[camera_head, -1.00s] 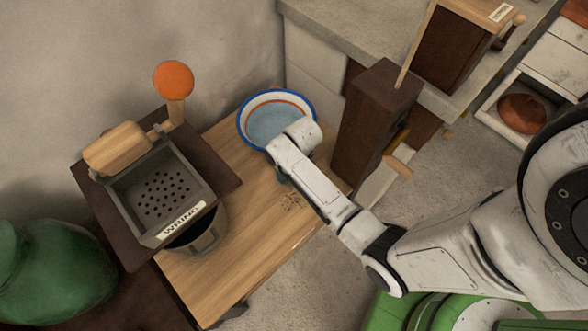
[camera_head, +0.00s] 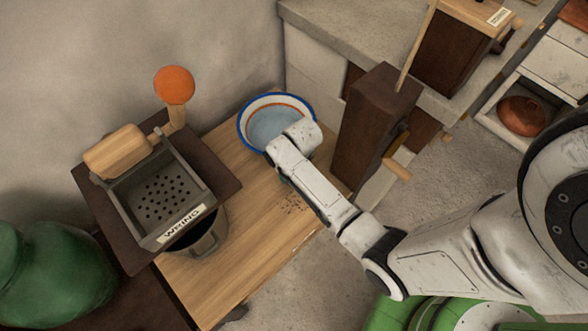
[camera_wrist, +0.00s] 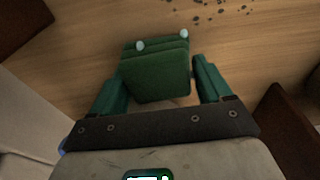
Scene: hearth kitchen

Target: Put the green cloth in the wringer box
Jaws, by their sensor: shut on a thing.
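The green cloth (camera_wrist: 155,75) is a folded, layered block in the wrist view, held between the two teal fingers of my gripper (camera_wrist: 160,82). My gripper is shut on it, above the wooden tabletop. In the head view my arm hides the gripper and cloth, near the front of the basin. The wringer box (camera_head: 207,205) is at the left of the table, an open-topped grey metal box with a perforated floor and a "WRING" label. I see no cloth in it.
A blue-rimmed white basin (camera_head: 246,133) with water stands behind my arm. A wooden roller (camera_head: 115,151) and orange knob (camera_head: 174,85) rise at the wringer's back. A dark wooden box (camera_head: 366,125) stands right of the arm. The table (camera_head: 235,255) between arm and wringer is mostly clear.

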